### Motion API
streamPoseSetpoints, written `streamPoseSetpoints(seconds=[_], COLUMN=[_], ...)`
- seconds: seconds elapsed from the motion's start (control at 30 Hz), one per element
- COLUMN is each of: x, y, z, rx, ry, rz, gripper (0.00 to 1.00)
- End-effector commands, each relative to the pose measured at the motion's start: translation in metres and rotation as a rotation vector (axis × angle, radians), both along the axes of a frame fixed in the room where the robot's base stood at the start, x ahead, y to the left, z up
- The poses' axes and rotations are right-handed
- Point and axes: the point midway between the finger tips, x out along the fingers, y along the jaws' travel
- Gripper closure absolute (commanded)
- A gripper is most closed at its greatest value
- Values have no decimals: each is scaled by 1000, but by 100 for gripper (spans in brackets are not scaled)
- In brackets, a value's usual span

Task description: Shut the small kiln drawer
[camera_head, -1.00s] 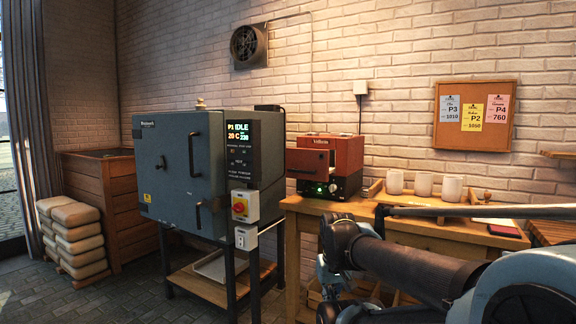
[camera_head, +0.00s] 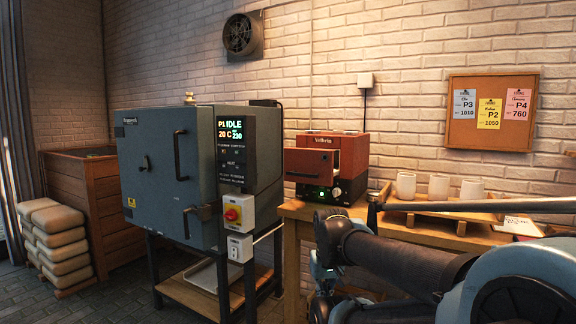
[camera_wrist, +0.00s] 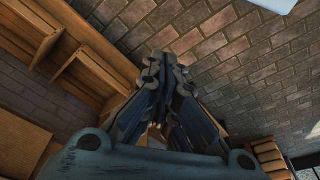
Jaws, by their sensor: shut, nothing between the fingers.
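The small kiln (camera_head: 342,145) is a red box on a dark base with a green display, on the wooden table in the head view. Its drawer (camera_head: 307,163) juts out at the front left, with a dark handle on its side, and looks open. My gripper (camera_wrist: 168,62) is shut and empty in the wrist view, over the dark tiled floor. In the head view my arm is low at the right, in front of the table, and the gripper's fingers cannot be made out there. The small kiln does not show in the wrist view.
A large grey kiln (camera_head: 165,175) on a dark stand is left of the table (camera_head: 291,211). White cups (camera_head: 438,187) stand in a wooden tray right of the small kiln. Stacked sacks (camera_head: 60,247) and a wooden bin (camera_head: 82,205) are far left. Floor shows at lower left.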

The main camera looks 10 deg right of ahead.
Motion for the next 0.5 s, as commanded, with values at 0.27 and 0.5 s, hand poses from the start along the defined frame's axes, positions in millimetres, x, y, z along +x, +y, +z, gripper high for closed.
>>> streamPoseSetpoints(seconds=[0.27,0.5], x=[0,8], y=[0,1], z=[0,32], rx=[0,-35], ry=[0,-12], rz=[0,126], gripper=[100,100])
